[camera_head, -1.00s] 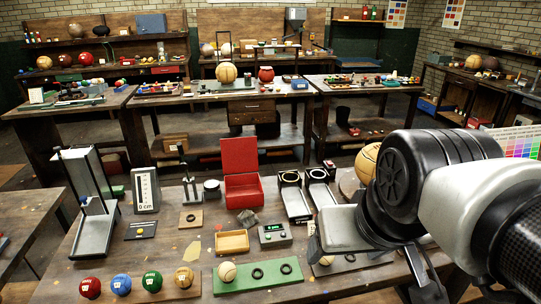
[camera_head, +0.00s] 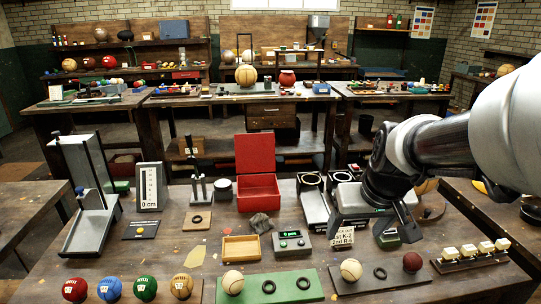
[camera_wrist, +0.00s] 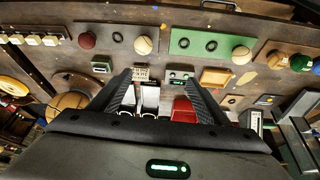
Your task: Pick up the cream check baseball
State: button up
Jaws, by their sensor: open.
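Two cream baseballs with stitching are in view, and I cannot tell which is the check one. One cream baseball (camera_head: 232,282) sits on the left end of a green board (camera_head: 281,289); it also shows in the wrist view (camera_wrist: 241,54). My gripper (camera_head: 371,224) is open and empty above the bench, behind the dark board and apart from both balls. In the wrist view my gripper (camera_wrist: 158,82) has its fingers spread.
A dark red ball (camera_head: 412,262) sits at the dark board's right. Red (camera_head: 75,289), blue (camera_head: 110,289), green (camera_head: 144,287) and tan (camera_head: 181,286) balls line the front left. A wooden tray (camera_head: 241,248), a scale (camera_head: 291,241) and an open red box (camera_head: 258,190) stand behind.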

jog(key=m+b, duration=0.1)
jog(key=b, duration=0.2)
send_near(354, 266)
jog(key=x, duration=0.2)
jog(key=b+x, duration=0.1)
jog(key=x, duration=0.1)
jog(key=shift+s+f, duration=0.15)
jog(key=shift+f, duration=0.2)
jog(key=shift+b+x, duration=0.9)
jog(key=shift+x, duration=2.25)
jog(key=shift+r, duration=0.1)
jog(key=c, duration=1.2)
notch_tip(354, 266, up, 10)
jog(key=shift+r+p, duration=0.1)
jog(key=shift+p, duration=1.1)
